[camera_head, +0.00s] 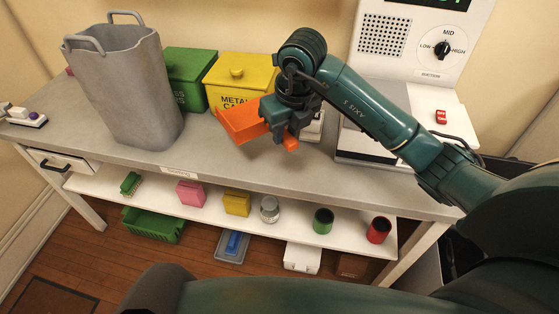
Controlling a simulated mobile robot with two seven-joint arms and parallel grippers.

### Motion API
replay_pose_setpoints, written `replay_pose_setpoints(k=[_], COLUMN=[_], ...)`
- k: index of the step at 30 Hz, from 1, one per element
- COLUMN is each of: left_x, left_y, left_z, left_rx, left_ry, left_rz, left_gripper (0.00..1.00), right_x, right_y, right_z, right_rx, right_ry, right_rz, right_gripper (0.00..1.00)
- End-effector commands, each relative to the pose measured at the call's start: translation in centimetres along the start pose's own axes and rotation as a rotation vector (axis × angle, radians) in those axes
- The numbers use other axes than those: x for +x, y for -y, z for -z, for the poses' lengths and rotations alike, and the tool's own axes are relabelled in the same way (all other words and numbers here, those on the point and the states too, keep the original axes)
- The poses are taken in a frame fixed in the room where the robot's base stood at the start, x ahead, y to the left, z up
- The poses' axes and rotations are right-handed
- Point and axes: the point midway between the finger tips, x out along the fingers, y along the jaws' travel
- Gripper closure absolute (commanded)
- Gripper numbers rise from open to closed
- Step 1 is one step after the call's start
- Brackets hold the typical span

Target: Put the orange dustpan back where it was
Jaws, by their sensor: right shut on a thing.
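The orange dustpan (241,123) is held above the grey bench top, in front of the yellow bin. My right gripper (284,134) is shut on it; a short orange piece also shows at the fingers' right side. The fingers partly hide the dustpan's middle. I cannot tell whether the dustpan touches the bench. My left gripper is not in view.
A grey bin (121,85), a green box (187,75) and a yellow bin (240,78) stand on the bench (220,163). A white machine (410,60) stands at right. The shelf below (283,220) holds a brush, blocks, a jar and cans.

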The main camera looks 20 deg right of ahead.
Motion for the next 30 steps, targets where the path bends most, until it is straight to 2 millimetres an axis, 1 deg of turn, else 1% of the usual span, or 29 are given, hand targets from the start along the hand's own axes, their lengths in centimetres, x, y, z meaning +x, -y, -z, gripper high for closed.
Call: replay_pose_setpoints(k=[1,3,6,9,16,22,28,29,30], left_x=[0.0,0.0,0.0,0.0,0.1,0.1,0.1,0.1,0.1], left_y=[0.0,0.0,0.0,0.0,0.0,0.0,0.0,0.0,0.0], left_z=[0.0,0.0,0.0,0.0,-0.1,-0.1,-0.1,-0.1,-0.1], left_rx=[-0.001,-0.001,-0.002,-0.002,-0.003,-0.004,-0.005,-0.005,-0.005], left_ry=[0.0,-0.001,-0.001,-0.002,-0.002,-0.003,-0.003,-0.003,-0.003], left_rz=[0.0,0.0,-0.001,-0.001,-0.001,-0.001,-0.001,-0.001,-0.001], left_gripper=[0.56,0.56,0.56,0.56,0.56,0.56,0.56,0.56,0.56], right_x=[1.5,3.3,5.5,6.9,8.5,11.2,11.4,11.4,11.4], right_y=[-0.1,-0.1,-0.1,0.0,-0.1,-0.1,-0.1,-0.1,-0.1], right_z=[0.5,0.8,1.3,1.6,1.9,2.5,2.5,2.5,2.5], right_rx=[0.001,0.0,0.0,0.0,-0.002,-0.001,-0.002,-0.002,-0.002], right_ry=[-0.006,-0.004,-0.002,0.0,0.001,-0.001,0.003,0.002,0.001], right_rz=[-0.002,-0.002,-0.001,-0.001,-0.001,-0.001,-0.001,-0.001,0.0], right_gripper=[1.0,1.0,1.0,1.0,1.0,1.0,1.0,0.76,0.73])
